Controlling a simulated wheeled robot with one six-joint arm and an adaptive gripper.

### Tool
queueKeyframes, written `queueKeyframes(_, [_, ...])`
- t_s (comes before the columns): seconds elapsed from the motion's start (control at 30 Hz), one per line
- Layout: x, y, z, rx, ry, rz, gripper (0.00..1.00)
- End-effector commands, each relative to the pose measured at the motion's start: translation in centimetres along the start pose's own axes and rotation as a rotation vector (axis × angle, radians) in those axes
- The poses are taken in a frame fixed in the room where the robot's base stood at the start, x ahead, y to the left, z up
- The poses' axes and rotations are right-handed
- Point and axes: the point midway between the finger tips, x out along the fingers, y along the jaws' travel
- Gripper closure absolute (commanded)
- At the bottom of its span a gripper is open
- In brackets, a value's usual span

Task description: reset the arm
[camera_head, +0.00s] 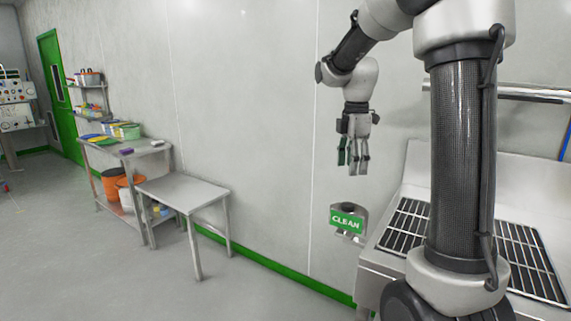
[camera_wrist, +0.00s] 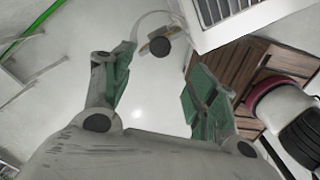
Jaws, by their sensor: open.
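My gripper (camera_head: 353,152) hangs from the raised arm in front of the grey wall, fingers pointing down. It is open and empty, well above the floor. In the wrist view my gripper (camera_wrist: 160,95) shows its two green-padded fingers spread apart, with only pale floor between them. Just beyond the fingertips in that view is a round dark-centred fitting with a curved rim, whose nature I cannot tell. A metal holder with a green CLEAN sign (camera_head: 346,223) is below my gripper in the head view, apart from it.
A sink with black grating (camera_head: 400,226) stands at right, close to my arm. A bare steel table (camera_head: 185,190) stands at left, beside a bench (camera_head: 125,150) with coloured items and buckets. A green door (camera_head: 58,90) is at the far left. The left floor is largely clear.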

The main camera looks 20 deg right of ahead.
Motion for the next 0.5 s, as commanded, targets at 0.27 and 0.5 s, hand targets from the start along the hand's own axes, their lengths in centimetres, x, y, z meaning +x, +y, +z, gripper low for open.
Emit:
queueKeyframes(0.27, [0.1, 0.2, 0.0, 0.233, 0.001, 0.010, 0.42])
queueKeyframes(0.5, [2.2, -4.9, -0.3, 0.829, -0.003, -0.009, 0.42])
